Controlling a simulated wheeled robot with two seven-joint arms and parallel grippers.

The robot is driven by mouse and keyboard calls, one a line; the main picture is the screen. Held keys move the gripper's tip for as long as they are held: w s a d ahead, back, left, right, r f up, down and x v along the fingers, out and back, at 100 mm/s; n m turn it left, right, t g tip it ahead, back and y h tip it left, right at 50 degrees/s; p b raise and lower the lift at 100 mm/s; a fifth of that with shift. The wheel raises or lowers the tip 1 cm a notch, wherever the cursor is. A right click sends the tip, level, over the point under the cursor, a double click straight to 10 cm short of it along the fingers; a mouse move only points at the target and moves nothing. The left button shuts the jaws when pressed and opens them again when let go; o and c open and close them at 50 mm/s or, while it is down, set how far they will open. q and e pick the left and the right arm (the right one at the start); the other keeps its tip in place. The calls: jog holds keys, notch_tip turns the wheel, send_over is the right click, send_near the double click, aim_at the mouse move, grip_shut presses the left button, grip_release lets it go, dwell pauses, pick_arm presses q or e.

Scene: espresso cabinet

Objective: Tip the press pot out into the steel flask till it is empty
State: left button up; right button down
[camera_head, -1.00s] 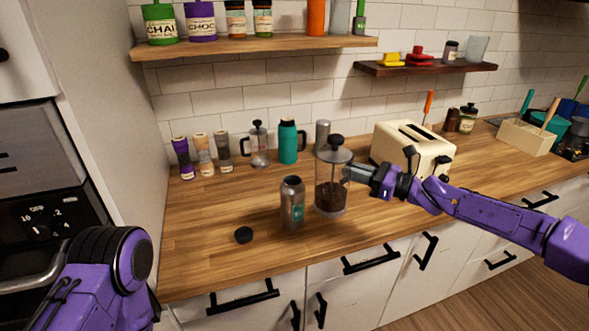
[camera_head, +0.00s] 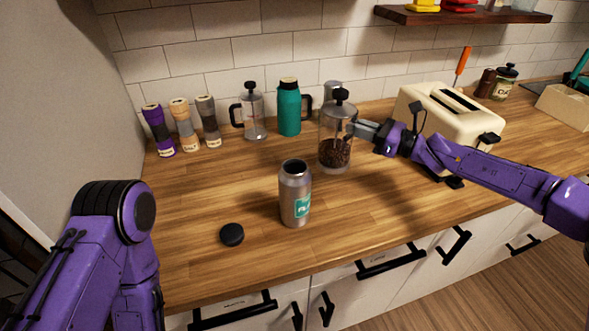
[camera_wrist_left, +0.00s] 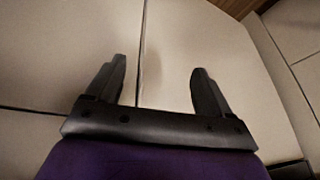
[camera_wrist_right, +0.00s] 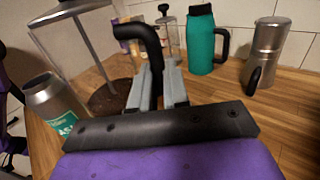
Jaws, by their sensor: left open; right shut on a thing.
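The glass press pot (camera_head: 336,125) has a black knob and dark brown contents in its lower part. It looks upright, behind and slightly right of the steel flask; I cannot tell whether its base touches the counter. My right gripper (camera_head: 362,129) is shut on its black handle, which also shows in the right wrist view (camera_wrist_right: 148,38). The steel flask (camera_head: 295,197) stands upright and open-topped on the counter, apart from the pot; it shows at left in the right wrist view (camera_wrist_right: 42,98). My left gripper (camera_wrist_left: 160,72) is open and empty, facing pale cabinet fronts.
A black lid (camera_head: 232,234) lies left of the flask. Behind stand a second press pot (camera_head: 254,116), a teal flask (camera_head: 289,107) and several small jars (camera_head: 184,124). A cream toaster (camera_head: 450,112) stands right, close to my right arm. The counter's front left is mostly clear.

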notch_tip(320, 180, down, 4)
jog(key=b, duration=0.3)
jog(key=shift+s+r, duration=0.1)
jog(key=shift+r, duration=0.05)
